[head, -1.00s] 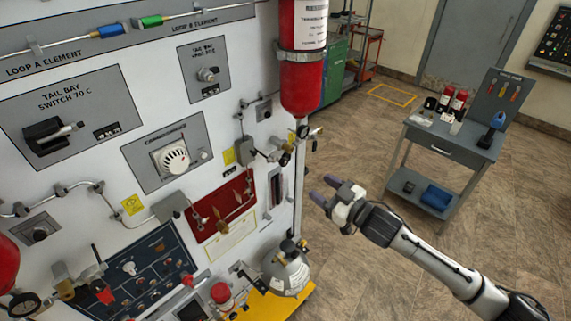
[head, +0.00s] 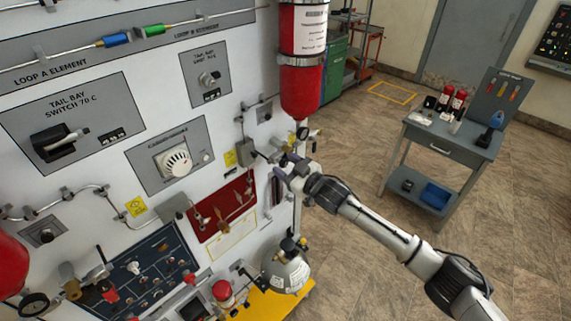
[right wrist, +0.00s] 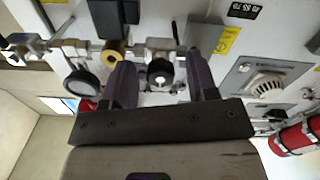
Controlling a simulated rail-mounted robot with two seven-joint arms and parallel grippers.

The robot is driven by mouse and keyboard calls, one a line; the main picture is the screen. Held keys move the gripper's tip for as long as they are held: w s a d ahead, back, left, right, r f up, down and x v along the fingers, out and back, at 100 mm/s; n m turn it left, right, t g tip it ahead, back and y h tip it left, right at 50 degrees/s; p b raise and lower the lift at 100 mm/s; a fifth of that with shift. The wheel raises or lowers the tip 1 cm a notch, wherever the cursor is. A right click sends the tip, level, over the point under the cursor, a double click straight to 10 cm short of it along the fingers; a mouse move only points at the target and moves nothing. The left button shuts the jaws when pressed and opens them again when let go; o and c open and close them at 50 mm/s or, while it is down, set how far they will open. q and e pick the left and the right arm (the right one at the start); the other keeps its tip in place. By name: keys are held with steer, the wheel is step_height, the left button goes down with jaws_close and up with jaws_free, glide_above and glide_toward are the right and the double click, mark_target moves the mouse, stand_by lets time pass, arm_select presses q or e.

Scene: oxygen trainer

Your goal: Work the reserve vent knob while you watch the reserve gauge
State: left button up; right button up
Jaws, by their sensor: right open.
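My right gripper (head: 282,172) is open at the valve fittings below the tall red cylinder. In the right wrist view its two dark fingers (right wrist: 164,78) stand on either side of a black round knob (right wrist: 160,72), which seems to be the reserve vent knob. I cannot tell whether the fingers touch it. In the head view the gripper hides this knob. A small round gauge (head: 302,133), likely the reserve gauge, sits at the cylinder's lower end. It also shows in the right wrist view (right wrist: 82,83), face at a slant, reading too small to make out. My left gripper is out of view.
The red cylinder (head: 301,92) hangs just above the gripper. A brass fitting (right wrist: 113,52) sits beside the knob on the pipe. A silver-grey bottle (head: 286,268) stands below on a yellow base. A grey side table (head: 446,150) stands right; floor between is clear.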

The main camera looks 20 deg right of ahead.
steer(key=shift+w+a, duration=0.1)
steer(key=shift+w, duration=0.1)
steer(key=c, duration=0.9)
